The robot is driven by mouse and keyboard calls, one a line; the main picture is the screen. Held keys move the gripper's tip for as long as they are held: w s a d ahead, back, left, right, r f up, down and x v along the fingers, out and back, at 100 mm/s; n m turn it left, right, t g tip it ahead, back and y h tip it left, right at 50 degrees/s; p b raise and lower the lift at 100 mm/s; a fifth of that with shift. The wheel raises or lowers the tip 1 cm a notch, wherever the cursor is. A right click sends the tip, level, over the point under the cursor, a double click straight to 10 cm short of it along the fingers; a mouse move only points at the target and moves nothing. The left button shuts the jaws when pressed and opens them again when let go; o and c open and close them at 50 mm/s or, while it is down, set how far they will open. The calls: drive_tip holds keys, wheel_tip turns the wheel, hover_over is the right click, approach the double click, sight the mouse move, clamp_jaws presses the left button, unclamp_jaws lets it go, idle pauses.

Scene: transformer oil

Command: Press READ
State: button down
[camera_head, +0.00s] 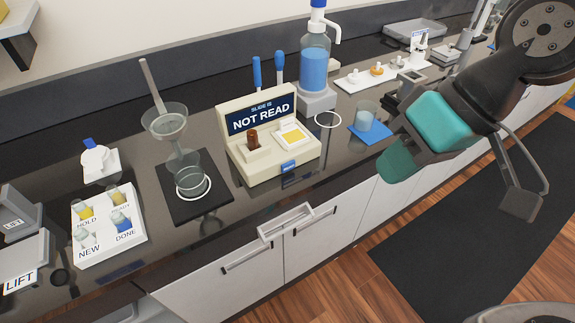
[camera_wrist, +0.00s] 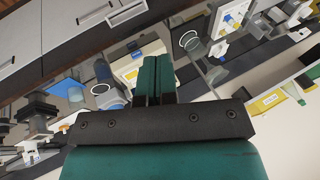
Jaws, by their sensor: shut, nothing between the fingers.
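The cream reader (camera_head: 270,165) stands on the dark counter, with a dark sign reading "SLIDE IS NOT READ" (camera_head: 262,115). A small blue button (camera_head: 288,166) sits low on its front face; its lettering is too small to read. A brown piece (camera_head: 253,139) and a yellow-and-white piece (camera_head: 292,134) are on its top. My gripper (camera_head: 398,163) is to the right of the reader, apart from it, with its teal fingers shut and empty. In the wrist view, my gripper (camera_wrist: 155,78) partly covers the reader (camera_wrist: 128,69) behind it.
A blue-filled bottle (camera_head: 315,66) stands behind the reader. A funnel stand (camera_head: 165,122) and a labelled vial tray (camera_head: 106,235) are to the left. Drawer handles (camera_head: 285,221) jut out below the counter.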

sight(288, 167)
drive_tip(key=w+a+f+m+t+y+p, duration=0.1)
drive_tip(key=w+a+f+m+y+p, duration=0.2)
drive_tip(key=w+a+f, duration=0.6)
drive_tip(key=w+d+f+m+t, duration=0.1)
drive_tip(key=f+m+t, duration=0.1)
drive_tip(key=f, duration=0.7)
drive_tip(key=w+d+f+m+t, duration=0.1)
drive_tip(key=w+f+m+t, duration=0.1)
drive_tip(key=f+m, duration=0.3)
wheel_tip(288, 167, down, 4)
drive_tip(key=shift+w+f+m+p, duration=0.1)
drive_tip(key=shift+w+m+p, duration=0.2)
drive_tip(key=shift+p, duration=0.15)
drive_tip(key=w+a, duration=0.1)
drive_tip(key=w, duration=0.1)
drive_tip(key=w+a, duration=0.1)
drive_tip(key=w, duration=0.1)
drive_tip(key=w+a, duration=0.2)
drive_tip(key=shift+p, duration=0.4)
drive_tip(key=shift+w+a, duration=0.4)
drive_tip(key=shift+w, duration=0.15)
